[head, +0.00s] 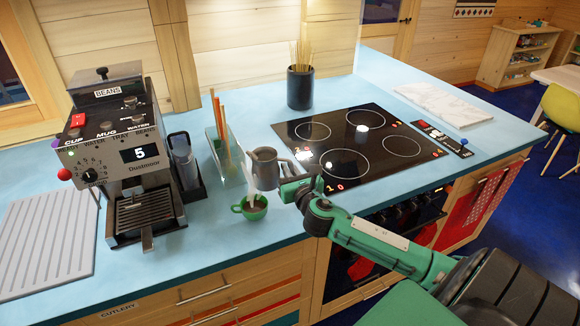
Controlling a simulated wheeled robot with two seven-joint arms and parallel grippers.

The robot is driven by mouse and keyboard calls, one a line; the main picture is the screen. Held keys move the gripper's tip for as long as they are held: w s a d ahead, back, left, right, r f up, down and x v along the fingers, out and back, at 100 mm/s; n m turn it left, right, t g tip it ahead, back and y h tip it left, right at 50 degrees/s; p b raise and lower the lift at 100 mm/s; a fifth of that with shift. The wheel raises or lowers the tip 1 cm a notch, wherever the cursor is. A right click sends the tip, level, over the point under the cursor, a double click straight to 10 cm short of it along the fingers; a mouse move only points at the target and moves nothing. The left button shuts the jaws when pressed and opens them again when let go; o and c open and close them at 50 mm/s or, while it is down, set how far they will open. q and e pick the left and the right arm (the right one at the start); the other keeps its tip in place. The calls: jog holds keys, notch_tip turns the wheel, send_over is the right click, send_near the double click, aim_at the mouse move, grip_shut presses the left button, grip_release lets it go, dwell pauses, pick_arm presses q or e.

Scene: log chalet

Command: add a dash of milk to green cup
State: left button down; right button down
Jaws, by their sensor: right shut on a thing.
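The green cup (250,207) stands on the blue counter near its front edge, its handle pointing left. A grey metal milk pitcher (264,167) is just above and slightly right of it, leaning toward the left. A whitish streak (251,184) runs from the pitcher's left side down into the cup's mouth and looks like milk pouring. My right gripper (286,178) is shut on the pitcher at its right side. The level inside the cup is too small to tell. My left gripper is out of view.
A coffee machine (122,150) stands left, with a grey ridged tray (48,240) beside it. A clear holder with tall sticks (222,130) stands behind the cup. A black hob (360,140) lies right, and a dark pot of sticks (300,88) stands at the back.

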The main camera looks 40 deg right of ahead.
jog(key=shift+d+r+n+b, duration=0.1)
jog(key=shift+d+r+n, duration=0.1)
jog(key=shift+n, duration=1.75)
jog(key=shift+d+r+n+b, duration=0.1)
jog(key=shift+r+n, duration=0.05)
jog(key=shift+n, duration=1.75)
jog(key=shift+d+r+n+b, duration=0.1)
jog(key=shift+r+n, duration=0.1)
jog(key=shift+n, duration=1.75)
notch_tip(320, 180, up, 6)
jog(key=m+p, duration=0.5)
jog(key=m, duration=0.6)
jog(key=shift+m, duration=0.4)
jog(key=shift+a+f, duration=0.1)
